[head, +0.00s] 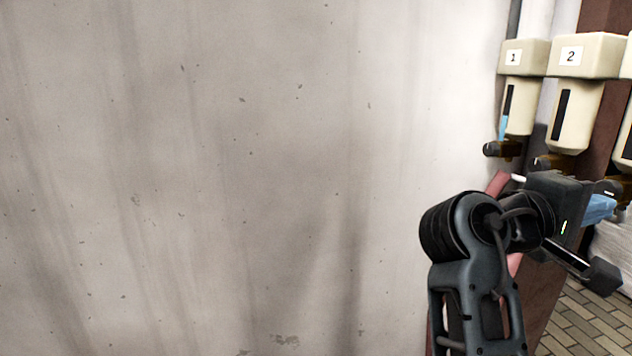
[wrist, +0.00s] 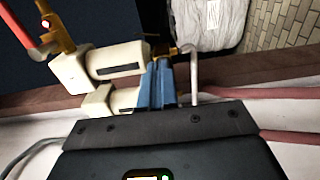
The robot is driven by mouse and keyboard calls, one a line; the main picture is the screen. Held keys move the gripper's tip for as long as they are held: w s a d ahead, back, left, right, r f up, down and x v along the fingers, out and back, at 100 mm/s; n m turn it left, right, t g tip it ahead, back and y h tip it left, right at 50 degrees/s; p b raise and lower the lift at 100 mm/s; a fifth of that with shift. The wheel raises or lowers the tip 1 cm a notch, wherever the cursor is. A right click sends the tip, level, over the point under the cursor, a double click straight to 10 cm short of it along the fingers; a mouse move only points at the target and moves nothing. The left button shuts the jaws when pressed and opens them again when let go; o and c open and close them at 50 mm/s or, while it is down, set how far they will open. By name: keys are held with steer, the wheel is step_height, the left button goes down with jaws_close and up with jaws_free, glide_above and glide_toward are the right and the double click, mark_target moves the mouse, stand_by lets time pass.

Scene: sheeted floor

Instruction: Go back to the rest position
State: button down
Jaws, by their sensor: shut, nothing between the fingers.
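My gripper (head: 600,208) is at the right of the head view, in front of and below the cream dispensers. Its blue fingers also show in the wrist view (wrist: 156,72), side by side and shut with nothing between them. In the head view, dispenser 1 (head: 518,105) and dispenser 2 (head: 575,115) hang in a row above my wrist. A third one (head: 625,125) is cut off by the right edge. In the wrist view, a cream dispenser (wrist: 118,62) lies just beyond the fingers in the picture. I cannot tell whether they touch.
A large pale wall (head: 220,170) fills the left and middle of the head view. Brick-pattern floor (head: 585,325) shows at bottom right.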

step_height(320, 180, down, 16)
steer(key=s+n+t+y, duration=0.2)
steer(key=n+t+y, duration=0.35)
steer(key=t, duration=0.35)
steer(key=s+a+f+n+t+y, duration=0.2)
steer(key=s+a+f+y, duration=0.4)
steer(key=s+f, duration=0.45)
steer(key=s+a+f+m+y, duration=0.25)
steer(key=s+a+y, duration=0.25)
steer(key=s, duration=0.7)
steer(key=s+a+r+m, duration=0.2)
steer(key=s+m, duration=0.1)
steer(key=s, duration=0.3)
steer(key=s+a+r+m+y, duration=0.1)
steer(key=s+r+m, duration=0.2)
steer(key=s, duration=0.4)
steer(key=shift+s+a+r+m, duration=0.25)
steer(key=shift+a+m, duration=0.1)
steer(key=shift+m, duration=0.25)
